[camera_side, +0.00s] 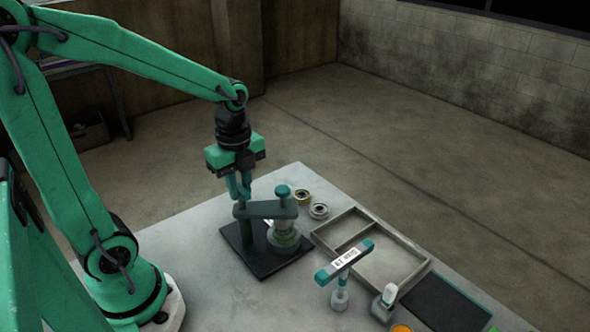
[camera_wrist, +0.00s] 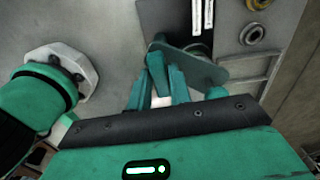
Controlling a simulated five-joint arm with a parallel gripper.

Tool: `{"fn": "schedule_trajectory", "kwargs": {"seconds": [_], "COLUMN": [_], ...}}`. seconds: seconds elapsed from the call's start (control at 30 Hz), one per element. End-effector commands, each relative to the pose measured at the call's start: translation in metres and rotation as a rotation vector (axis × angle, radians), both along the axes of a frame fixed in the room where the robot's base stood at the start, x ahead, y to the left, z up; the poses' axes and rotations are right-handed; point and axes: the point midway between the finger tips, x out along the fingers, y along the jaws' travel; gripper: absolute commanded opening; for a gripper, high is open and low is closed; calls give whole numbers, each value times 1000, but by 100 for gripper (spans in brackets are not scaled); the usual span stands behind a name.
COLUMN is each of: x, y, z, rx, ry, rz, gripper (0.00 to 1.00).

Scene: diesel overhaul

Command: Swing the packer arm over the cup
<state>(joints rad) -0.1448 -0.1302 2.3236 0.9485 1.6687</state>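The packer arm (camera_side: 268,209) is a flat teal bar with a round knob (camera_side: 282,191) at its right end. Its left end sits on a post on a black base plate (camera_side: 262,262). The cup (camera_side: 283,238), pale with a greenish band, stands on the plate beneath the arm's knob end, partly hidden by it. My gripper (camera_side: 240,193) points down at the arm's left end, by the post. In the wrist view, my fingers (camera_wrist: 164,80) are close beside the packer arm (camera_wrist: 193,68). Whether they touch or grip it is unclear.
Two small round tins (camera_side: 311,204) stand behind the cup. A grey divided tray (camera_side: 419,269) lies to the right. A teal-handled tool (camera_side: 344,262), a small pale item (camera_side: 386,298) and a dark pad (camera_side: 446,303) are nearer the front right.

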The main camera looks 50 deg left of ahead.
Motion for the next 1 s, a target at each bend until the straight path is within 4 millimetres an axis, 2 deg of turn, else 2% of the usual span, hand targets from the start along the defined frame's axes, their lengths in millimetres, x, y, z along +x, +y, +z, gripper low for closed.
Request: {"fn": "schedule_trajectory", "kwargs": {"seconds": [0.07,0.17,0.2,0.57,1.0], "x": [0,0,0,0,1], "y": [0,0,0,0,0], "z": [0,0,0,3,37], "rx": [0,0,0,0,0], "ry": [0,0,0,-1,-3], "rz": [0,0,0,0,0], "gripper": [20,38,38,38,38]}}
